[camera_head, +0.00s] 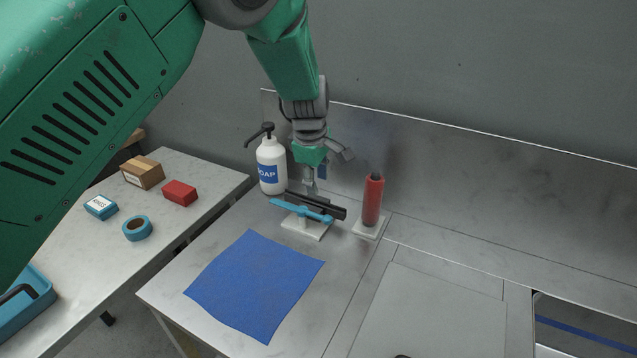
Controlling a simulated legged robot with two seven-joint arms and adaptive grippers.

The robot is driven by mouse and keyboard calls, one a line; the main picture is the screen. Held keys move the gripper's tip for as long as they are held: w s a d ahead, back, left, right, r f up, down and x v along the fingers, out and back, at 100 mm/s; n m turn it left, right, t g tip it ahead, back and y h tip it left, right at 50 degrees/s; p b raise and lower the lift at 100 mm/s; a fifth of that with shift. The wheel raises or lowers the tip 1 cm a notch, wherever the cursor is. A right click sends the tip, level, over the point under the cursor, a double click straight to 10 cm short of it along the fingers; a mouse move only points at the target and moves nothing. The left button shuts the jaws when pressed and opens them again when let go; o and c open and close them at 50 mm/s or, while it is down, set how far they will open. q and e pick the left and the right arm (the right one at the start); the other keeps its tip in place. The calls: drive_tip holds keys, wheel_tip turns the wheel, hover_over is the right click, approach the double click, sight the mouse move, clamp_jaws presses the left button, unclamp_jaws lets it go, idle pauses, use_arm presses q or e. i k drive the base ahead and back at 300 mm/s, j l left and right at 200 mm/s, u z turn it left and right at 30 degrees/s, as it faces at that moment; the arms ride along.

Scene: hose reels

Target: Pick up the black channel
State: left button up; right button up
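The black channel (330,207) is a dark, straight bar at the back of the metal worktop. It lies over a white stand (305,227), with a light-blue bar-shaped piece (300,209) in front of it. My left gripper (315,181) points down from above, its fingers just over the channel's middle. One finger link sticks out to the right and the fingers look apart, so it seems open. Whether the fingertips touch the channel is hard to tell. My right gripper is not in view.
A white soap bottle (271,166) stands close left of the channel, and a red cylinder (372,200) on a white base close right. A blue cloth (255,285) lies in front. A backsplash (450,180) rises behind. A side table (175,232) holds boxes and tape.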

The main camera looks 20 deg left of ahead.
sight(337, 212)
drive_tip(key=k, duration=1)
